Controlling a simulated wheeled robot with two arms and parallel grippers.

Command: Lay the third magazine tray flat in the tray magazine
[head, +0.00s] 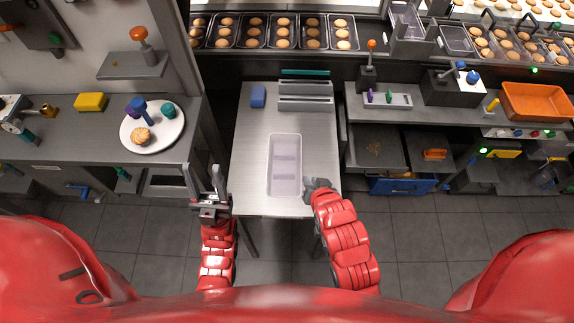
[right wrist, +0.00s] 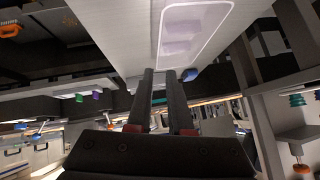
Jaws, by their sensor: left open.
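A clear, pale, rectangular tray (head: 285,140) lies on the light grey table in the head view; part of it shows at the top of the right wrist view (right wrist: 190,45). My right gripper (head: 316,184) is beside the tray's near right side. My left gripper (head: 203,178) is open and empty, left of the table's near left edge. A grey holder (head: 412,45) beside the conveyor may be the tray magazine; I cannot tell.
Grey slotted racks (head: 305,104) and a blue block (head: 258,97) are at the table's far end. Biscuit trays line the conveyor behind. A side counter with a white plate (head: 153,145) stands left. Drawers and an orange bin (head: 537,102) are at right.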

